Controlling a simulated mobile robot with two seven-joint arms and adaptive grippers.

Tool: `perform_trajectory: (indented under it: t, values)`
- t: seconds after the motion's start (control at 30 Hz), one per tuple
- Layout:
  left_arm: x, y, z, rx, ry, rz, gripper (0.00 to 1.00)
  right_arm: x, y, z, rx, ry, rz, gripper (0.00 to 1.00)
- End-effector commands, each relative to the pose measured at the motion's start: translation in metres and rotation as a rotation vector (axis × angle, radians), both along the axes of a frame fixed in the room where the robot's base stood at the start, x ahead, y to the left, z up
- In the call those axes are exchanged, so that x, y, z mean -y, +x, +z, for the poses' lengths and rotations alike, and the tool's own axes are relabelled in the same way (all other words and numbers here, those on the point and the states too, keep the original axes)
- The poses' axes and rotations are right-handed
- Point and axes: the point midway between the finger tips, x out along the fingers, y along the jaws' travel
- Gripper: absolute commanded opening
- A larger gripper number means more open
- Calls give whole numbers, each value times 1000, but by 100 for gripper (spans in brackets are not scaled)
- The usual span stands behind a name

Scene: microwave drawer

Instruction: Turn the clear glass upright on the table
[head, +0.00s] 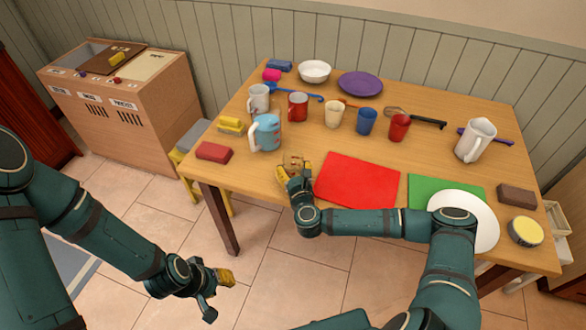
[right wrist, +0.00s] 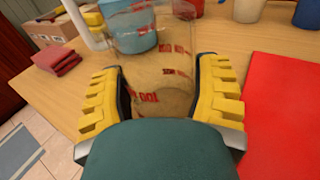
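The clear glass (right wrist: 160,75) with red markings is between the yellow fingers of my right gripper (right wrist: 160,88) in the right wrist view. The finger pads lie against both its sides, with no clear gap. Its near end is hidden by my gripper's body, and I cannot tell clearly which end is its mouth. In the head view the glass (head: 293,162) shows small and faint at the fingertips of my right gripper (head: 294,175), above the table (head: 262,185) near its front edge. My left gripper (head: 226,277) hangs empty beyond the front edge; its opening is unclear.
A red mat (head: 357,183) lies just right of the glass. Several cups stand farther back. A green mat (head: 430,191) and white plate (head: 480,218) are at right.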

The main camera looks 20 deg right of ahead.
Motion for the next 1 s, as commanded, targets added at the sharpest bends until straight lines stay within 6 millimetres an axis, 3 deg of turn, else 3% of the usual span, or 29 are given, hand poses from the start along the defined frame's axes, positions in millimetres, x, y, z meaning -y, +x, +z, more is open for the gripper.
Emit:
perform_trajectory:
  t: [0.03, 0.07, 0.1, 0.57, 1.0]
  values:
    - [0, 0, 0, 0, 0, 0, 34, 0, 0, 0, 0, 0, 0, 40]
    - [0, 0, 0, 0, 0, 0, 34, 0, 0, 0, 0, 0, 0, 30]
    - [0, 0, 0, 0, 0, 0, 34, 0, 0, 0, 0, 0, 0, 28]
    - [0, 0, 3, 0, 0, 0, 34, 0, 0, 5, 1, 0, 0, 28]
    - [-1, 3, 31, 7, 1, 8, 34, 0, 0, 44, 2, 1, 0, 28]
